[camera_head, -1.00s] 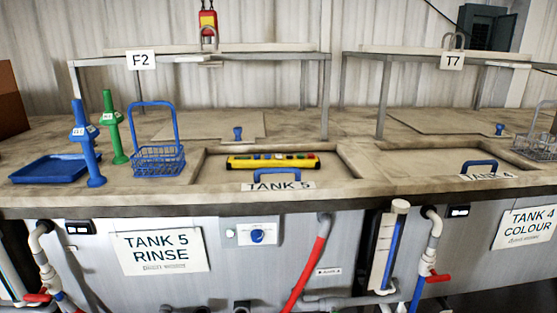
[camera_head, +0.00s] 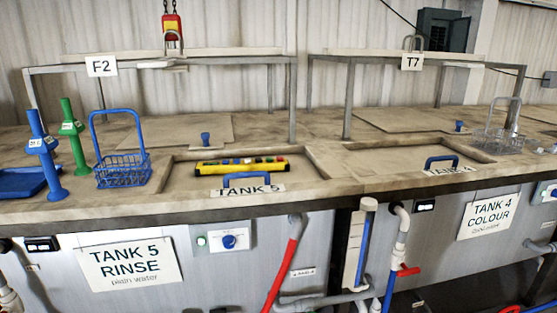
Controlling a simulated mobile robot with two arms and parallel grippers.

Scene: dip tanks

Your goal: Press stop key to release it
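A yellow and black key bar (camera_head: 212,170) with several coloured keys on top lies on the pale lid of tank 5, behind the lid's blue handle (camera_head: 247,178). Red shows among its keys, but they are too small to tell which one is the stop key or whether it is pressed in. Neither of my grippers is in view.
A blue wire basket (camera_head: 123,170), a green post (camera_head: 72,135) and a blue post (camera_head: 43,155) stand left of tank 5. A red and yellow hoist block (camera_head: 172,25) hangs behind. Tank 4's handle (camera_head: 441,160) is to the right. The counter's front edge is clear.

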